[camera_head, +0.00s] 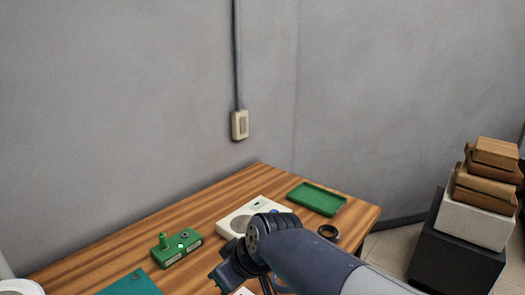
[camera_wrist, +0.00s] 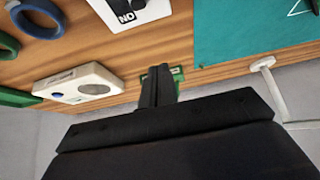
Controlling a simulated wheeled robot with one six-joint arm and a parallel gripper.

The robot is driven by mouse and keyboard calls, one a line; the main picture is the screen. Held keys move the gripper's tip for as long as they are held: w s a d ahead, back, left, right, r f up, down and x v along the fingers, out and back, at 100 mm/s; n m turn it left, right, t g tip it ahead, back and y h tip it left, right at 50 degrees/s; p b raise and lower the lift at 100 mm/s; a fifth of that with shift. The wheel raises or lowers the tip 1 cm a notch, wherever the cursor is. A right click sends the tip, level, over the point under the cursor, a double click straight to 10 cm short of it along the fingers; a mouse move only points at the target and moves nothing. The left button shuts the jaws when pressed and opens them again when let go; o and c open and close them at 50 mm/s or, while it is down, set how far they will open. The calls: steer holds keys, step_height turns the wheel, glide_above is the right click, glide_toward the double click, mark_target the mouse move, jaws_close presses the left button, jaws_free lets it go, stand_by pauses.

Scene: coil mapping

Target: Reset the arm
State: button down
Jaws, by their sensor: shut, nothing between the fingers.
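My arm reaches in from the lower right over the wooden table, and my gripper (camera_head: 226,277) hangs above it at the bottom centre of the head view. In the wrist view my gripper (camera_wrist: 158,82) has its two dark fingers together, with nothing between them. Behind the fingers in that view is a green device (camera_wrist: 177,72), partly hidden. In the head view the green device (camera_head: 176,248) sits on the table to the left of my gripper, apart from it.
A white box with a blue button (camera_wrist: 80,87) lies near my arm. A green tray (camera_head: 318,199) and dark ring (camera_head: 328,232) are to the right. A teal mat (camera_head: 130,285) lies front left. Stacked boxes (camera_head: 485,190) stand beyond the table. The wall backs the table.

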steer(key=s+d+f+v, duration=0.1)
steer(key=v, duration=0.6)
steer(key=x, duration=0.7)
steer(key=w+a+r+x, duration=0.1)
steer(key=x, duration=0.2)
steer(key=shift+w+a+f, duration=0.1)
steer(key=shift+a+f, duration=0.05)
steer(key=shift+f, duration=0.1)
steer(key=shift+w+r+p, duration=0.1)
steer(key=shift+r+p, duration=0.2)
steer(key=shift+p, duration=0.2)
steer(key=f+g+h+p, duration=0.1)
steer(key=p, duration=0.1)
steer(key=w+a+f+g+h+p, duration=0.1)
steer(key=p, duration=0.2)
steer(key=w+a+f+g+h+p, duration=0.1)
steer(key=g+h+p, duration=0.1)
steer(key=p, duration=0.1)
steer(key=shift+a+f, duration=0.25)
steer(key=shift+f, duration=0.15)
step_height(320, 180, down, 2)
steer(key=g+h+p, duration=0.1)
steer(key=h+p, duration=0.1)
steer(key=p, duration=0.1)
step_height(320, 180, up, 9)
steer(key=w+a+b, duration=0.1)
steer(key=shift+r+b, duration=0.25)
steer(key=shift+b, duration=0.05)
steer(key=shift+f, duration=0.15)
